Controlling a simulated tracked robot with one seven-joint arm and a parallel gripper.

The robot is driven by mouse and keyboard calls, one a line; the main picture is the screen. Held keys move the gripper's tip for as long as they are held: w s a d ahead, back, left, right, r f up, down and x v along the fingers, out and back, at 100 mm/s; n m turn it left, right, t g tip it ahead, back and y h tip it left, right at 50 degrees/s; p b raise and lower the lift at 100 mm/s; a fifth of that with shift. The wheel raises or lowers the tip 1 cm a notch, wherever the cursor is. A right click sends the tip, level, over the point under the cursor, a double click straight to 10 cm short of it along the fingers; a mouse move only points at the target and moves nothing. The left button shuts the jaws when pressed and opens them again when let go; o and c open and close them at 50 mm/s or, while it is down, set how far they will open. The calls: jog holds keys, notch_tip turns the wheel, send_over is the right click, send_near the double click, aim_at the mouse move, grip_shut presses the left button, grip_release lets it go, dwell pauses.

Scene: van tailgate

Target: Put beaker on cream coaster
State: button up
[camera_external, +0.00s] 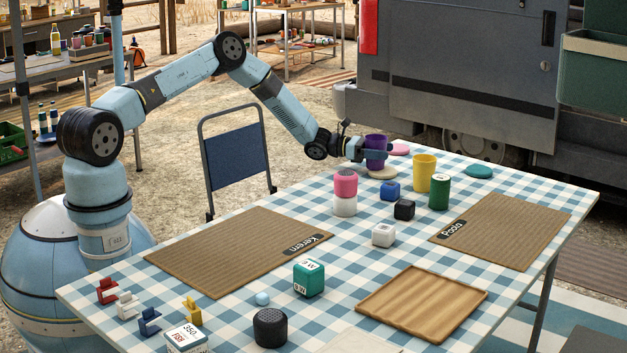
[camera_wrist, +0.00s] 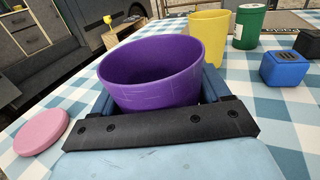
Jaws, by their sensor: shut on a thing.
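My gripper (camera_external: 366,153) is shut on a purple beaker (camera_external: 376,147) near the far edge of the table. The beaker is upright and also fills the middle of the wrist view (camera_wrist: 150,75), with a blue finger at each side. The cream coaster (camera_external: 384,174) lies directly below the beaker in the external view, partly covered by it. I cannot tell whether the beaker's base touches the coaster. The coaster is hidden in the wrist view.
A pink coaster (camera_external: 399,149) lies behind the beaker and a teal coaster (camera_external: 478,171) to the right.

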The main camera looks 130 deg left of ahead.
jog(key=o, duration=1.2)
jog(key=shift+c, duration=0.2)
jog(key=v, duration=1.2)
